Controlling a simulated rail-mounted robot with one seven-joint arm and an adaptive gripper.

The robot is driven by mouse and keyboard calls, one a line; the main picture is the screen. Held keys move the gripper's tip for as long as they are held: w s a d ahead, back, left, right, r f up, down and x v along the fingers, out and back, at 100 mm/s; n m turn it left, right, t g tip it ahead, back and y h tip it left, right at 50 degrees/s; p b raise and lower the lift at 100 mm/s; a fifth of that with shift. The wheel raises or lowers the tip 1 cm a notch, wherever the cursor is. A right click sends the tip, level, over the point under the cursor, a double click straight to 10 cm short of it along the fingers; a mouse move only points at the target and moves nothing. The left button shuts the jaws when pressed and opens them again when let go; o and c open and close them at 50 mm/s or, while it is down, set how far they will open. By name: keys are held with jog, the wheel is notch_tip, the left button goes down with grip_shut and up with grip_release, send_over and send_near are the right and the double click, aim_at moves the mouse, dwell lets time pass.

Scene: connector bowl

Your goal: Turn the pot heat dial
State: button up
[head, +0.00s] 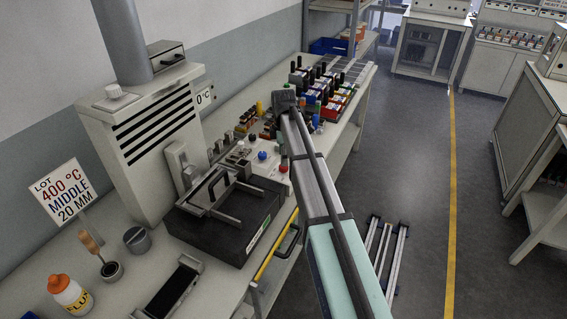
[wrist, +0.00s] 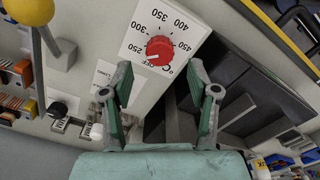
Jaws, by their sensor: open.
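The red heat dial (wrist: 159,49) sits on a white scale plate (wrist: 140,30) marked from 250 to 450. A pale mark on the dial appears to point to its left side, near the 250 end. My gripper (wrist: 161,80) is open and empty, its two green-padded fingers apart, with the dial showing ahead between and beyond the fingertips. I see no contact. In the head view my gripper (head: 283,103) is above the bench panel. A red knob (head: 283,168) shows below it on the panel; I cannot tell for sure that it is the dial.
A sign (head: 66,192) reads 400 °C, MIDDLE, 20 MM. A dark pot block (head: 215,232) stands left of my arm. A lever with a yellow ball (wrist: 27,12) rises at the wrist view's left. A blue knob (head: 262,155) and coloured connector racks (head: 325,88) are nearby.

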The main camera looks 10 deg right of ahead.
notch_tip(320, 180, up, 8)
jog(key=shift+f, duration=0.2)
